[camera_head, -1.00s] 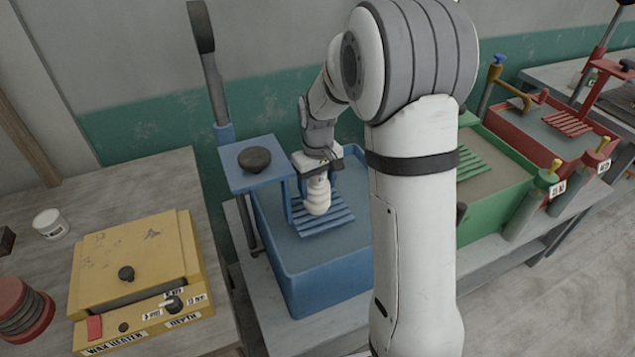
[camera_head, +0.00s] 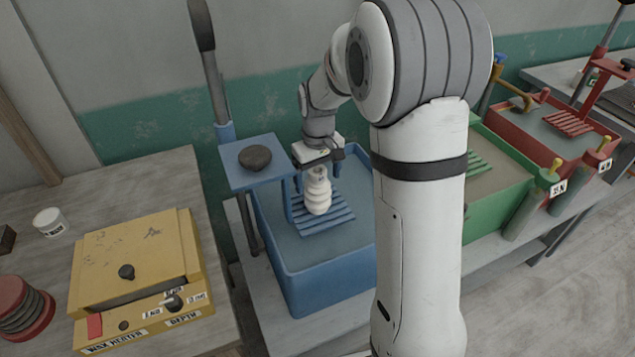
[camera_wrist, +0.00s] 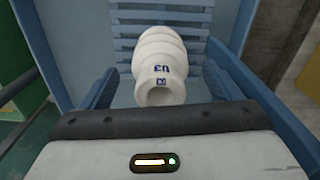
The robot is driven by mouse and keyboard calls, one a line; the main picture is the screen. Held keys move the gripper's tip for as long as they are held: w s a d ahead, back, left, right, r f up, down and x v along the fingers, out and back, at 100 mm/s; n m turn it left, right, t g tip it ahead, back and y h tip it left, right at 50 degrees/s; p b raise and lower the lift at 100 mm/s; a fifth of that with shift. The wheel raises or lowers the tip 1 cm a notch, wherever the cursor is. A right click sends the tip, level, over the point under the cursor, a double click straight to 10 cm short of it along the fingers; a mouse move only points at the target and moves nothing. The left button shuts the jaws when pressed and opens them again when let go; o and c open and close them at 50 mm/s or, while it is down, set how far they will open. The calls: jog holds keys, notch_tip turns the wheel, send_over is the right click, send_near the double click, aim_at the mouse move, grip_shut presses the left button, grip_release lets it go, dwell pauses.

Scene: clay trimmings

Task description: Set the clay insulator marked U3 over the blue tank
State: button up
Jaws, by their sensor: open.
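The white ribbed clay insulator (camera_head: 318,192) stands on the blue slatted rack (camera_head: 336,219) over the blue tank (camera_head: 318,277). In the wrist view the insulator (camera_wrist: 160,60) shows its dark blue U3 mark and its open, hollow near end. It looks upright, resting on the slats. My gripper (camera_head: 318,160) is open, just above and behind the insulator's upper end. Its jaws do not appear to grip it. Grey liquid fills the tank below the slats.
A yellow wax heater (camera_head: 135,260) is on the left table. The green tank (camera_head: 500,190) and red tank (camera_head: 560,135) are to the right, partly behind my arm.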

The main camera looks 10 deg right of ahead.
notch_tip(320, 180, up, 9)
jog(key=shift+f, duration=0.2)
jog(key=shift+s+r, duration=0.15)
jog(key=shift+r, duration=0.45)
jog(key=s+d+m+t, duration=0.1)
jog(key=s+m+t, duration=0.2)
jog(key=s, duration=2)
jog(key=shift+s+d+f+m, duration=0.15)
jog(key=shift+s+d+m, duration=0.1)
jog(key=shift+d+m, duration=0.15)
